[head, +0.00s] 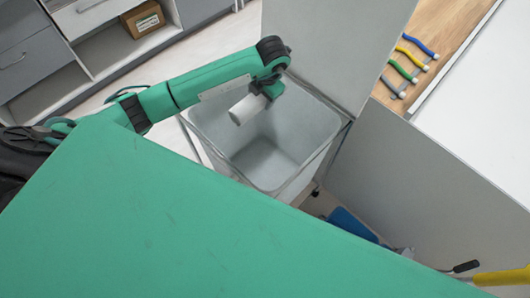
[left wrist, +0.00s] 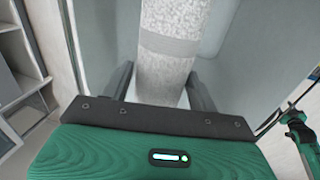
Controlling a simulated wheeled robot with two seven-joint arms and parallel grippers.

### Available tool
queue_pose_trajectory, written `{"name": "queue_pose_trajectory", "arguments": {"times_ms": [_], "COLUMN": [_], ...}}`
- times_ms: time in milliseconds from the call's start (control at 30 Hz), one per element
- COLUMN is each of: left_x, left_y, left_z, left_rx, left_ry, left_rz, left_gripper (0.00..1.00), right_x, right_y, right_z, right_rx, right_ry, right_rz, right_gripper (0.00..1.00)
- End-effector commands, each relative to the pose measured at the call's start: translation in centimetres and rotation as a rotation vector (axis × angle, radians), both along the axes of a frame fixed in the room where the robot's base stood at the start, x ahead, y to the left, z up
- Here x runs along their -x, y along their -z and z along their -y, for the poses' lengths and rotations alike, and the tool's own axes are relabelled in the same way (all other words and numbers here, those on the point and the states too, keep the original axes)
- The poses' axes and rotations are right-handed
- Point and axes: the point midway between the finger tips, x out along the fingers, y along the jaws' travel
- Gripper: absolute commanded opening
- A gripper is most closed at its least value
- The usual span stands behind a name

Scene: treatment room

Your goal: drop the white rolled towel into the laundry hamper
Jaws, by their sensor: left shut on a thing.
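The white rolled towel (head: 248,108) is held by my left gripper (head: 268,91) over the open top of the laundry hamper. In the left wrist view the towel (left wrist: 167,45) runs between the two dark fingers of the left gripper (left wrist: 160,85), which are shut on it. The laundry hamper (head: 270,160) is a tall grey open bin in a thin frame, and its inside looks empty where I can see it.
A grey panel (head: 330,45) stands upright behind the hamper, and another (head: 430,165) stands to its right. Pliers with coloured handles (head: 408,66) lie on a wooden surface at the upper right. A cardboard box (head: 143,19) sits in the cabinet at the upper left.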

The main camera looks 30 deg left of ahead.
Motion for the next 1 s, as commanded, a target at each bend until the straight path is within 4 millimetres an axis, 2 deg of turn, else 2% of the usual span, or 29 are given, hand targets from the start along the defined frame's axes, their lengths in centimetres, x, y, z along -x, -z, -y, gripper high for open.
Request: {"name": "queue_pose_trajectory", "arguments": {"times_ms": [67,100,200,233,500,667,767,1000], "left_x": [0.0,0.0,0.0,0.0,0.0,0.0,0.1,0.6], "left_y": [-0.1,-0.1,-0.1,-0.1,-0.1,-1.3,-3.1,-8.9], "left_z": [0.0,0.0,0.0,0.0,0.0,0.3,0.7,2.0], "left_rx": [0.0,0.0,0.0,0.0,0.0,0.002,0.001,-0.001], "left_ry": [0.0,0.0,0.0,0.0,0.0,0.001,0.002,0.003], "left_rz": [0.0,0.0,0.0,0.0,0.0,0.002,0.006,0.006], "left_gripper": [0.35,0.63,0.83,0.85,0.85,0.85,0.85,0.85], "right_x": [0.0,0.1,0.3,0.4,0.9,0.8,0.5,-1.5], "right_y": [0.0,0.0,0.0,0.0,0.1,0.4,0.6,0.5], "right_z": [0.0,0.1,0.2,0.2,0.7,0.9,0.8,0.3], "right_rx": [0.0,0.001,0.002,0.004,0.009,0.01,0.01,0.005], "right_ry": [0.0,0.0,0.0,0.0,-0.001,-0.002,-0.002,0.0], "right_rz": [-0.001,-0.002,-0.007,-0.007,-0.012,-0.013,-0.012,0.008], "right_gripper": [0.49,0.49,0.49,0.49,0.49,0.49,0.49,0.49]}}
